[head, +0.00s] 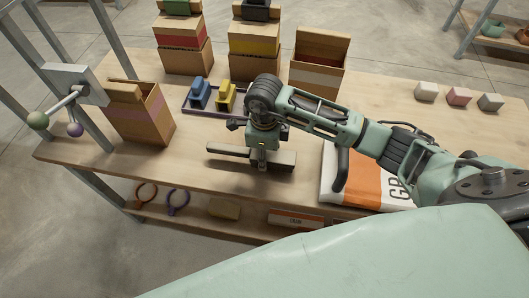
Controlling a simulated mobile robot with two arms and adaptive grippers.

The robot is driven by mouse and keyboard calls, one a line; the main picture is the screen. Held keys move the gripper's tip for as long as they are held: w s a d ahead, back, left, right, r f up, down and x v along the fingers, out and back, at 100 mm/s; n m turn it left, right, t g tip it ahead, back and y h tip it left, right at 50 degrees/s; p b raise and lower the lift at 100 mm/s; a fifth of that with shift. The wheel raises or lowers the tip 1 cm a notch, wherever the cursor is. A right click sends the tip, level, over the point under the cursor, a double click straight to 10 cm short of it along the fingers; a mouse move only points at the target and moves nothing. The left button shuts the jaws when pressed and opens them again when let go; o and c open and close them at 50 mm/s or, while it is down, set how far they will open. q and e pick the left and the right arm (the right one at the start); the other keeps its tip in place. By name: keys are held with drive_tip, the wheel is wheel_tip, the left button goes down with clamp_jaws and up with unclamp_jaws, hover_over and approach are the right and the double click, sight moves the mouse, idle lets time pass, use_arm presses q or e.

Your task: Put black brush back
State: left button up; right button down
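A dark grey-black brush (283,158) is over the front middle of the wooden table, its long side running left to right. My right gripper (262,163) points straight down at the middle of the brush, its fingers touching or closely around it. The fingers are too small and overlapped to show whether they are shut on it. A dark shadow lies on the table just below the brush; I cannot tell if the brush is lifted. My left gripper is not in view.
A dark tray (187,105) holds a blue brush (200,93) and a yellow brush (226,97) behind my gripper. An open cardboard box (143,115) stands left, another (318,62) behind. A white-orange bag (362,180) lies right.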

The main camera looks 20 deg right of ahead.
drive_tip(key=shift+f+b, duration=0.6)
drive_tip(key=shift+f, duration=0.05)
idle(0.3)
drive_tip(key=c, duration=1)
unclamp_jaws()
